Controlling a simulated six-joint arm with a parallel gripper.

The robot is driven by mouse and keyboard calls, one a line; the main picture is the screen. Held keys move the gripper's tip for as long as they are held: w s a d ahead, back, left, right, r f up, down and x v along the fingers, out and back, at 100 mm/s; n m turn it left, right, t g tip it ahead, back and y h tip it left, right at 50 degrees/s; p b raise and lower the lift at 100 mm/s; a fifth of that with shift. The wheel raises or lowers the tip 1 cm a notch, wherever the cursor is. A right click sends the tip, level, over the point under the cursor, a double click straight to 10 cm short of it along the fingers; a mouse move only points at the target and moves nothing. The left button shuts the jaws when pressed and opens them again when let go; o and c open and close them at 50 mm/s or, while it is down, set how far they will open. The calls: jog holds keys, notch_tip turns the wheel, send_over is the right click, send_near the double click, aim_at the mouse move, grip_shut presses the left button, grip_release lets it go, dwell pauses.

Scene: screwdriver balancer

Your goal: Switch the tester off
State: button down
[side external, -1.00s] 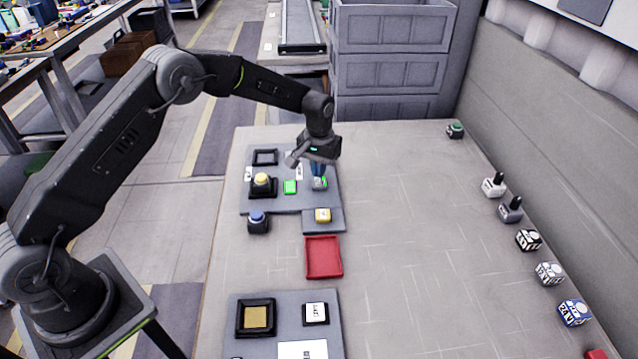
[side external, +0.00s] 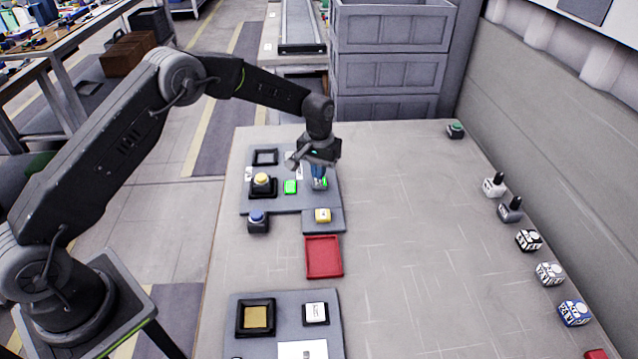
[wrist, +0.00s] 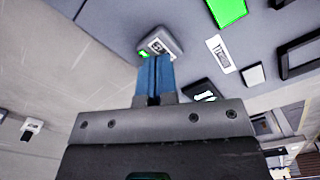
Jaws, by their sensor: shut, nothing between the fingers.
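The tester looks to be the grey panel (side external: 258,205) at the far left of the table, with a lit green screen (side external: 290,187). The screen also shows in the wrist view (wrist: 228,10). A small grey box (wrist: 168,38) with a dark-and-white label and a lit green patch sits on the panel, probably the switch. My gripper (side external: 319,186) is shut and empty, blue fingers pointing down at this box. In the wrist view my fingertips (wrist: 154,57) overlap the box's near edge and hide part of it. I cannot tell whether they touch it.
A yellow button (side external: 261,179) on a black base stands left of the screen. Several small items line the right wall. The table's middle is clear.

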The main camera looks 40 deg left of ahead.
jog(key=shift+f, duration=0.95)
dwell(0.6)
dwell(0.4)
jog(key=shift+r, duration=3.5)
notch_tip(320, 180, up, 6)
